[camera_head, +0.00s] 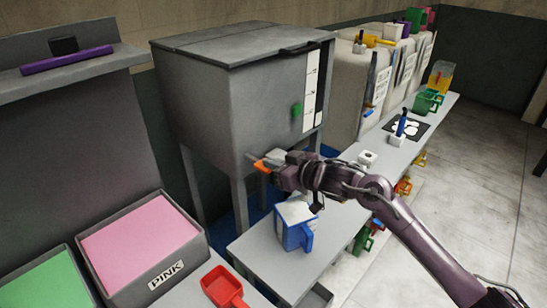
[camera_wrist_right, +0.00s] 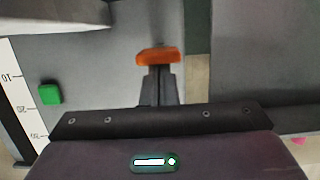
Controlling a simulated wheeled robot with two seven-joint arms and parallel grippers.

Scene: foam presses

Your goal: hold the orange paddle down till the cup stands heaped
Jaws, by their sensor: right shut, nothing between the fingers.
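The orange paddle (camera_head: 262,166) sticks out low on the front of the grey press (camera_head: 258,110). My right gripper (camera_head: 277,162) is shut and empty, its fingertips right at the paddle. In the right wrist view the shut fingertips (camera_wrist_right: 158,72) meet the paddle (camera_wrist_right: 158,56); I cannot tell how far it is pressed. The blue cup (camera_head: 291,237) stands upright on the bench below, its handle to the right. White foam (camera_head: 296,211) fills its mouth to about the rim; its exact height is unclear. My left gripper is out of view.
A green marker (camera_head: 297,109) sits beside the press's white scale. A pink bin (camera_head: 166,276) and a red scoop (camera_head: 222,287) are at the lower left. Paler machines and small cups line the bench at the back right. The floor at right is clear.

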